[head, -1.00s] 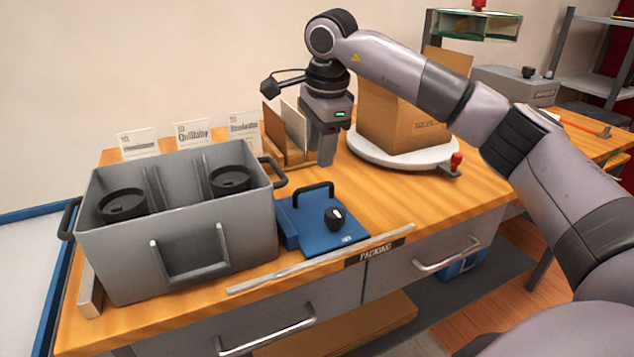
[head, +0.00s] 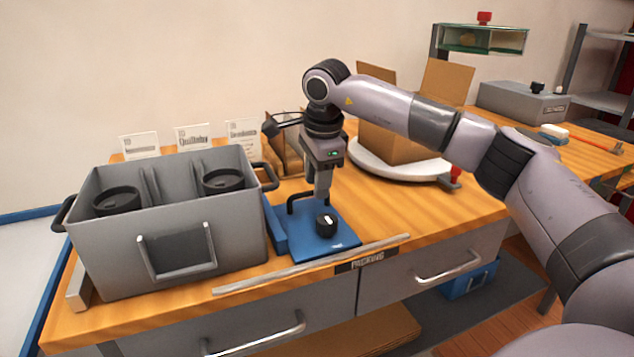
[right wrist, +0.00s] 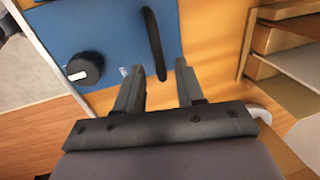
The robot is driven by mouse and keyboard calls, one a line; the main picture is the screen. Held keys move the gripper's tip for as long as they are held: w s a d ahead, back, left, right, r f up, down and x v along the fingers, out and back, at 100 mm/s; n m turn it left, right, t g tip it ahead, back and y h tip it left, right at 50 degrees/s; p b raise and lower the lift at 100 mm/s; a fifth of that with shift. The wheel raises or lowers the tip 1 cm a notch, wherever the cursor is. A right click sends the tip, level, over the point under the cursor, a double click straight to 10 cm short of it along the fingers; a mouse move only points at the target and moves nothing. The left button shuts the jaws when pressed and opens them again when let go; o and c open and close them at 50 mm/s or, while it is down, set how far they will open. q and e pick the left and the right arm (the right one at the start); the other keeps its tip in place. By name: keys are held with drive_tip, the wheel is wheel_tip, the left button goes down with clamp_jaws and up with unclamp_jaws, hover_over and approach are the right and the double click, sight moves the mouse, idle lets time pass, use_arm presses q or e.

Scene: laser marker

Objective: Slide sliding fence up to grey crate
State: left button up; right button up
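The blue sliding fence (head: 337,245) lies on the wooden bench, with a black arched handle (head: 292,203) and a black knob with a white mark (head: 326,223). Its raised left edge is close beside the grey crate (head: 185,247); I cannot tell whether they touch. My right gripper (head: 322,194) points down over the back of the fence, close to the handle. My left gripper is not in view.
The crate holds two black round items. A metal rail (head: 315,264) runs along the bench's front edge. Behind stand white label cards (head: 193,138), a wooden rack and a cardboard box (head: 395,143) on a white turntable (head: 395,170). Bench right of the fence is clear.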

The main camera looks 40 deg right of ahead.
sight(301, 196)
drive_tip(key=shift+f, duration=0.4)
clamp_jaws()
drive_tip(key=shift+w+a+r, duration=0.1)
drive_tip(key=shift+a, duration=0.2)
drive_tip(key=shift+w+a+p, duration=0.15)
drive_tip(key=shift+a+p, duration=0.2)
drive_tip(key=shift+a, duration=0.2)
drive_tip(key=shift+w+a+p, duration=0.15)
drive_tip(key=shift+a+p, duration=0.2)
drive_tip(key=shift+a, duration=0.5)
unclamp_jaws()
